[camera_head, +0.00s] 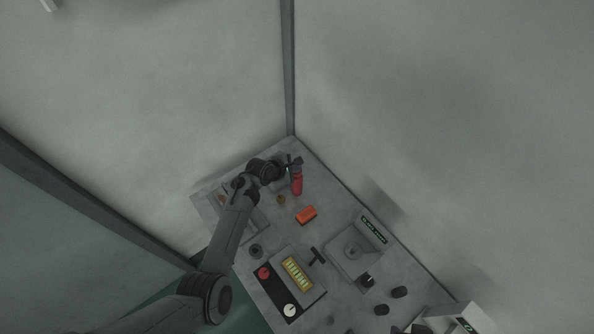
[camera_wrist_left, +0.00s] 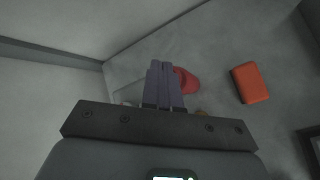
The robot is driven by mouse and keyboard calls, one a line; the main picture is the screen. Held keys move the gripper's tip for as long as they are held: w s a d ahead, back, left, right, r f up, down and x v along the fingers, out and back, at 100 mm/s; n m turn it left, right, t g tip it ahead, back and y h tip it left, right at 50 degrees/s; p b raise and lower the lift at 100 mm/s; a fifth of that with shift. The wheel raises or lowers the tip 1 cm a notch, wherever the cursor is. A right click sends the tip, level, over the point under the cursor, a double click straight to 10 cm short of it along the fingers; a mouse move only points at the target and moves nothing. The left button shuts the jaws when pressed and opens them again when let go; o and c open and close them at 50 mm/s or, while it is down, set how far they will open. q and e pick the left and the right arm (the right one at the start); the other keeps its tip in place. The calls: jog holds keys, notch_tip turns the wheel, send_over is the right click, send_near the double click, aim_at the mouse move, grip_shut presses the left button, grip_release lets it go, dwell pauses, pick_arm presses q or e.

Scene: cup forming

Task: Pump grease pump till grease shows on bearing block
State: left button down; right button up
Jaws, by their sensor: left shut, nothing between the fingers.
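A red cylinder (camera_head: 297,185), which looks like the grease pump, stands near the far corner of the grey table. It also shows as a red round shape (camera_wrist_left: 188,80) in the left wrist view, partly hidden behind my fingers. My left gripper (camera_head: 294,162) is at the cylinder's far end, close above or beside it; I cannot tell whether they touch. In the left wrist view its fingers (camera_wrist_left: 164,84) are shut together with nothing between them. An orange block (camera_head: 306,215) lies nearer on the table. I cannot make out which thing is the bearing block, nor any grease. My right gripper is not in view.
A panel with a red knob (camera_head: 263,272), a white dial (camera_head: 290,310) and a yellow-framed rack (camera_head: 297,273) is at the front. A plate with a round hub (camera_head: 353,250) lies to the right. Walls rise close behind the table's far corner.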

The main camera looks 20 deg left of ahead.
aim_at(295, 174)
pick_arm(q)
jog(key=shift+f+b, duration=0.45)
jog(key=shift+f, duration=0.4)
dwell(0.4)
dwell(0.4)
jog(key=shift+s+r+p, duration=0.1)
jog(key=shift+r+p, duration=1.45)
jog(key=shift+p, duration=0.4)
jog(key=shift+r, duration=0.1)
jog(key=shift+r, duration=0.15)
jog(key=shift+r+p, duration=0.55)
jog(key=shift+p, duration=0.3)
notch_tip(295, 174, up, 4)
jog(key=p, duration=0.4)
jog(key=shift+f, duration=0.15)
